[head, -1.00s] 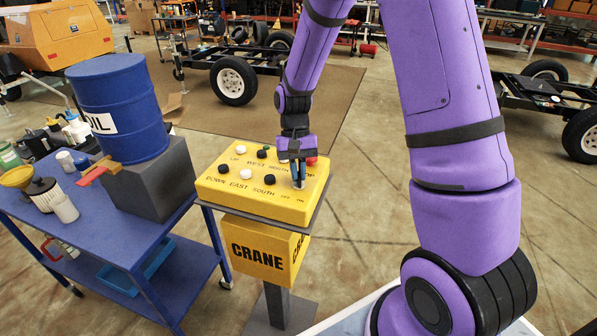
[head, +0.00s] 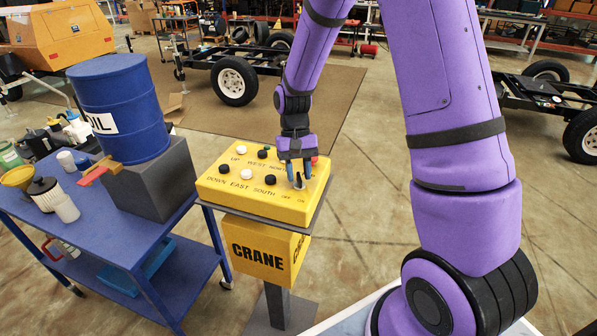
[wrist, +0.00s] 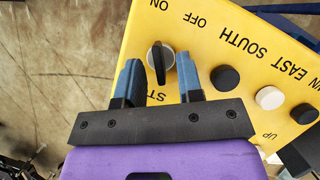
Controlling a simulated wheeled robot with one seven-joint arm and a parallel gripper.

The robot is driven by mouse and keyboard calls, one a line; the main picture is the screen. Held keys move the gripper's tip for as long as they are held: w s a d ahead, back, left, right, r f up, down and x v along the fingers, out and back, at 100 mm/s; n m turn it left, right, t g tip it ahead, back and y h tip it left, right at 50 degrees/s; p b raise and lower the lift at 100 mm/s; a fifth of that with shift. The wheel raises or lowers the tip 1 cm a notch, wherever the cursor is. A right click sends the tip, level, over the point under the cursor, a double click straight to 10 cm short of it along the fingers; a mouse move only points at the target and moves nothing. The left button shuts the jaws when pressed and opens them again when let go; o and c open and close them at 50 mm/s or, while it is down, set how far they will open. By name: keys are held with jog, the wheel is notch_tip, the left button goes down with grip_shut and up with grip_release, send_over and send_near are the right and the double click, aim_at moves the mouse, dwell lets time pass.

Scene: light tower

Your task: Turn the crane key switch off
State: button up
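The crane key switch is a black knob on a silver base (wrist: 160,57) in the wrist view, by the ON and OFF labels of the yellow control box (wrist: 260,45). Its bar points roughly toward ON. In the head view the knob (head: 298,182) stands at the box's (head: 250,205) front right. My gripper (head: 299,175) is above it, pointing down. In the wrist view my gripper (wrist: 158,66) is open, its two blue fingers on either side of the knob with gaps visible. I cannot tell how deep the fingertips reach. Part of the red STOP button (head: 314,160) is hidden behind my gripper.
Several black and white buttons, such as a black one (head: 270,180), are left of the switch on the box. A blue cart (head: 110,225) with a blue oil drum (head: 120,105) stands to the left. The floor (head: 350,215) right of the box is clear.

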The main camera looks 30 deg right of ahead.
jog(key=v, duration=1)
jog(key=shift+w+r, duration=0.2)
jog(key=shift+r, duration=0.15)
jog(key=s+r+n+t, duration=0.2)
jog(key=s+r+t, duration=0.2)
jog(key=s+r, duration=0.85)
jog(key=s+r+t, duration=0.2)
jog(key=s, duration=0.5)
jog(key=s+r+n+t+h, duration=0.1)
jog(key=s+r+t, duration=0.2)
jog(key=s, duration=0.4)
jog(key=shift+d, duration=0.15)
